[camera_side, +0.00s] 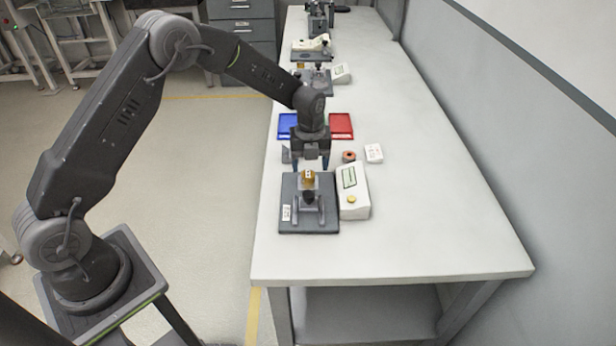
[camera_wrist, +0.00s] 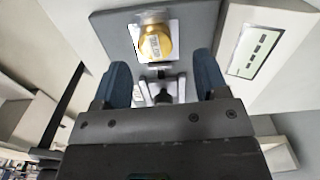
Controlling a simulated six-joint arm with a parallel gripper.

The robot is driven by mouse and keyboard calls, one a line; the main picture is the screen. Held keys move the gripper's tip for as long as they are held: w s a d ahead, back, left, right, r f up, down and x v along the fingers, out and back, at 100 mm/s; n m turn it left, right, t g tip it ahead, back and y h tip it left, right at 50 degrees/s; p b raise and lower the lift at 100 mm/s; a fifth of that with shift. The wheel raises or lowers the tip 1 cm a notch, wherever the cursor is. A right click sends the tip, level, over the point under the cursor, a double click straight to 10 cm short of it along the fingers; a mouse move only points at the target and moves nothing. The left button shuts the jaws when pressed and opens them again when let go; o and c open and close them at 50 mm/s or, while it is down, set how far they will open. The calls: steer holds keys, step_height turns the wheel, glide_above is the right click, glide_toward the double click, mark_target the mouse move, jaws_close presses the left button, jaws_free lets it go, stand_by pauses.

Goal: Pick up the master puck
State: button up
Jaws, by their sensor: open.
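A gold puck with a small pale label, which I take to be the master puck (camera_side: 308,180), is at the back part of a dark gauge stand (camera_side: 325,222). In the wrist view the gold puck (camera_wrist: 155,42) shows its round face on a pale square, just beyond the fingertips. My gripper (camera_side: 311,166) points down, just behind and above the puck in the side view. In the wrist view its two blue-grey fingers (camera_wrist: 161,75) are spread apart with no puck between them. The stand's spindle parts partly show between the fingers.
A white readout box (camera_side: 352,190) stands close right of the stand. A blue tray (camera_side: 287,125) and a red tray (camera_side: 341,125) lie farther back. The table's right side is clear.

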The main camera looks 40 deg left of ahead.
mark_target(308, 175)
steer(key=f, duration=0.4)
steer(key=shift+s+a, duration=0.1)
steer(key=shift+s, duration=0.1)
steer(key=shift+c, duration=0.4)
steer(key=shift+r, duration=0.1)
steer(key=c, duration=1)
